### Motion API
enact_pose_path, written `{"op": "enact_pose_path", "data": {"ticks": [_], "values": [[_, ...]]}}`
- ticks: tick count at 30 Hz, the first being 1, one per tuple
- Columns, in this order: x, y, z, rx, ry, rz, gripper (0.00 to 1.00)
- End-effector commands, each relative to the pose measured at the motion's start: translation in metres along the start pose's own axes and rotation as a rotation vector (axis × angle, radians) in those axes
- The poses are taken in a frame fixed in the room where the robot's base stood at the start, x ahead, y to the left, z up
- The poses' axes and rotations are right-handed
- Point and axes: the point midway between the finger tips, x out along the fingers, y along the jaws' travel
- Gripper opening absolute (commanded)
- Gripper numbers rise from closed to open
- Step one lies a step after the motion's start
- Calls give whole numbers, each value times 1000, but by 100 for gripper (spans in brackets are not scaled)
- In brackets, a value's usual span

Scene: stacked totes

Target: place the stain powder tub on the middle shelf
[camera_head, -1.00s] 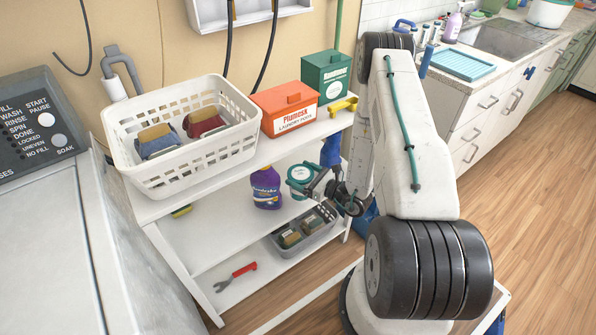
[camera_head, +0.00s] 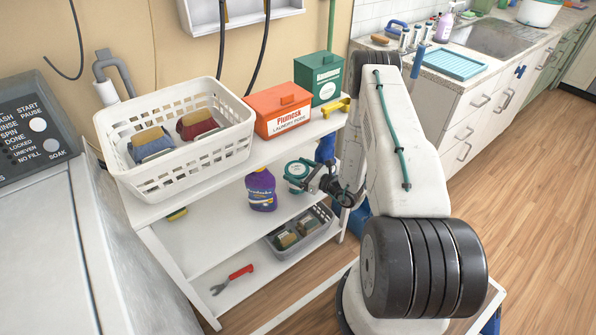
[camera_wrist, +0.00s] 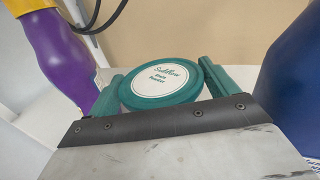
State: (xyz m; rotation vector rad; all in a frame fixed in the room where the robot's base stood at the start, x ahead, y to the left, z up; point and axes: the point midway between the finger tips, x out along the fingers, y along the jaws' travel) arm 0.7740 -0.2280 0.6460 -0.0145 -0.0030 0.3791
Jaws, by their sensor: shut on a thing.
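The stain powder tub (camera_head: 297,171) is white with a teal lid and shows at the right part of the middle shelf (camera_head: 205,229). In the wrist view the lid of the tub (camera_wrist: 161,86) faces the camera, with teal fingers on both sides of it. My gripper (camera_head: 304,181) is shut on the tub. It reaches in from the right, under the top shelf. The tub's underside is hidden, so I cannot tell whether it touches the shelf.
A purple bottle (camera_head: 261,189) stands left of the tub, and a blue item (camera_head: 326,148) is close on its right. The top shelf holds a white basket (camera_head: 182,169), an orange box (camera_head: 277,109) and a green box (camera_head: 319,79). A grey bin (camera_head: 301,233) sits below.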

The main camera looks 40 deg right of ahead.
Motion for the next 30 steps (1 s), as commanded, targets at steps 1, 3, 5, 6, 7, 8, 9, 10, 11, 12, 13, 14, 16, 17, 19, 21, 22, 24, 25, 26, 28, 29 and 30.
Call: {"op": "enact_pose_path", "data": {"ticks": [1,3,5,6,7,8,9,10,11,12,13,14,16,17,19,21,22,24,25,26,28,29,30], "values": [[0,0,-1,0,-1,0,53],[0,0,-2,0,0,0,97],[0,0,-2,0,0,0,100],[0,0,-2,0,0,0,100],[0,0,-2,0,0,0,100],[0,0,-2,0,0,0,100],[0,0,-2,0,0,0,100],[0,0,-2,0,0,0,100],[0,0,-1,0,0,0,100],[0,0,1,0,0,0,100],[-3,0,1,1,1,-1,100],[-6,0,0,1,1,-2,100],[-16,-1,0,2,1,-3,100],[-22,-1,0,3,1,-5,100],[-36,-1,0,3,0,-6,100],[-53,-2,0,3,1,-6,100],[-59,-1,0,3,1,-5,100],[-74,-1,0,2,1,-5,100],[-80,-1,0,2,1,-6,100],[-86,-1,0,3,1,-4,100],[-98,-1,0,2,0,-4,100],[-102,-1,0,1,0,-4,100],[-107,-1,0,1,1,-4,100]]}}
